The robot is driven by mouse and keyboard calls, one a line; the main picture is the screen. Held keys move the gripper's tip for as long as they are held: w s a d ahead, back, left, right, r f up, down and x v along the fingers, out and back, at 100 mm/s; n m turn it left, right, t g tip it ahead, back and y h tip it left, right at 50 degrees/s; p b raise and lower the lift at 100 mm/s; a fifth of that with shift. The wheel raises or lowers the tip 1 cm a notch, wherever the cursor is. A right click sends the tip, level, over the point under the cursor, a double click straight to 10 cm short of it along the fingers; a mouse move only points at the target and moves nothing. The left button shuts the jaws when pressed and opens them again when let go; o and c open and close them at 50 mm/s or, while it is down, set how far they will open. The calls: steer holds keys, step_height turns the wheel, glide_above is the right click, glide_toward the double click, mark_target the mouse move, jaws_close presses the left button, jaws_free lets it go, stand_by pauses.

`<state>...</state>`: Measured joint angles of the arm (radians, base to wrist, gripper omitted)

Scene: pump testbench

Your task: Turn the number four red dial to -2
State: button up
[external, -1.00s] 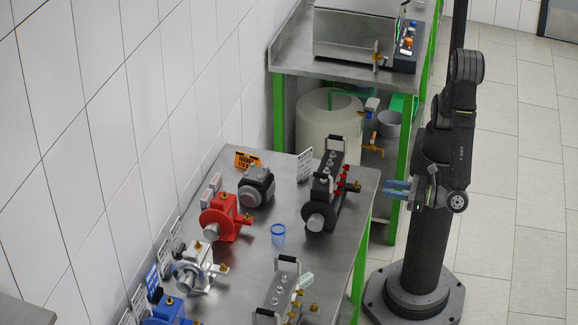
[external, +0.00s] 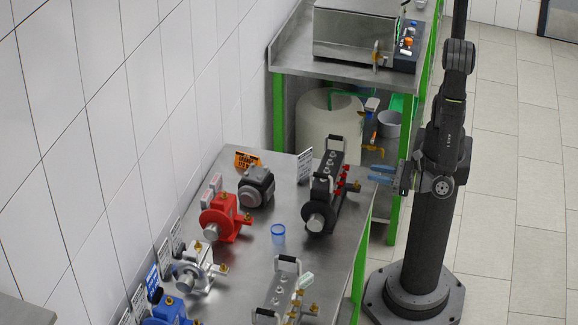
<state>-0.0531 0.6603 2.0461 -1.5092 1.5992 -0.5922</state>
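The black manifold block (external: 322,190) stands on the steel table, with a row of small red dials (external: 341,186) along its right side. The dials are tiny in this view; their numbers and pointer settings cannot be read, so I cannot tell which is number four. My gripper (external: 371,174), with blue fingers, is just right of the row, near its far half, pointing left toward it. A gap shows between the fingers, and nothing is between them. The fingertips look apart from the dials.
A brass fitting (external: 357,186) sticks out beside the red dials, close to my gripper. A grey manifold (external: 280,297), a blue cup (external: 278,234) and a red pump (external: 222,222) share the steel table (external: 335,250). A second bench (external: 295,62) stands behind.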

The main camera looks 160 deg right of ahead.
mark_target(346, 168)
steer(key=d, duration=0.7)
steer(key=shift+d, duration=0.25)
jaws_close()
